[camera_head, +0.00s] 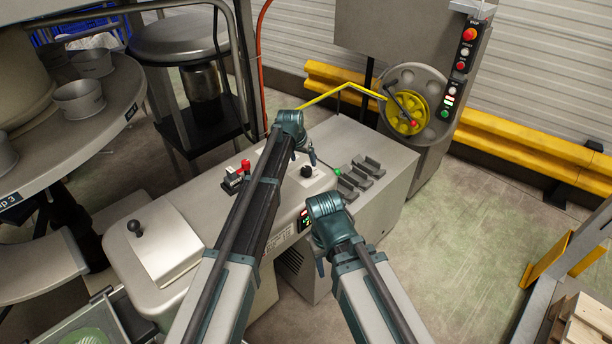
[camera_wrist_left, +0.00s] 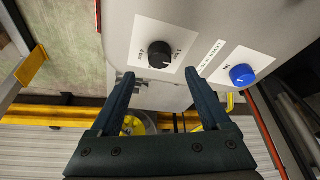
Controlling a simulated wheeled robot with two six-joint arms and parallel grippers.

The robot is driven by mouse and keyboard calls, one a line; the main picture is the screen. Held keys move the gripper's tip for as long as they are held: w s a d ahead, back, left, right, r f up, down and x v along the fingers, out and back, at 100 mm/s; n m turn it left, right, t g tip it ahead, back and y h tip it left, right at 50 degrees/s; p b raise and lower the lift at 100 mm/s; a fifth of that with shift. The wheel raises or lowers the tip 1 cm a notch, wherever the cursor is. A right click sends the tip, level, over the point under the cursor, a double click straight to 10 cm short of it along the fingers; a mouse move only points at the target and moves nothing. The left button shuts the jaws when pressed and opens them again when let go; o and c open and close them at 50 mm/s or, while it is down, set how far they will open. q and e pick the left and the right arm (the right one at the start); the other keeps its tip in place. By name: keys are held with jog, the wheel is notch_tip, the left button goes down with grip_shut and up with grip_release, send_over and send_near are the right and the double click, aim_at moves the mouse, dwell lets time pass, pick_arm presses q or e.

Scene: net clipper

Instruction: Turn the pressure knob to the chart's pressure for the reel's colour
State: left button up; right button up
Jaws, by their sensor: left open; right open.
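A blue knob (camera_wrist_left: 242,75) is on a separate label to the right. The reel (camera_head: 401,113) is yellow. My right gripper (camera_head: 325,212) is over the machine's front edge, its fingers mostly hidden. I cannot make out a readable chart.
Grey slotted blocks (camera_head: 360,174) lie right of the black knob. A round table (camera_head: 122,75) with cups is at left. The right floor is mostly clear.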

aim_at(306, 169)
pick_arm(q)
jog(key=b+x, duration=0.5)
jog(key=x, duration=0.2)
jog(key=shift+f+b, duration=0.15)
jog(key=shift+b, duration=0.2)
grip_shut()
jog(key=shift+m, duration=0.3)
jog(key=m, duration=0.2)
jog(key=m+h, duration=0.1)
jog(key=m, duration=0.1)
jog(key=shift+w+a+g+h, duration=0.2)
jog(key=shift+g+h, duration=0.1)
jog(key=shift+g, duration=0.1)
jog(key=m+g, duration=0.1)
jog(key=m, duration=0.1)
jog(key=m+h, duration=0.1)
jog(key=m, duration=0.2)
jog(key=shift+g, duration=0.4)
jog(key=shift+m, duration=0.3)
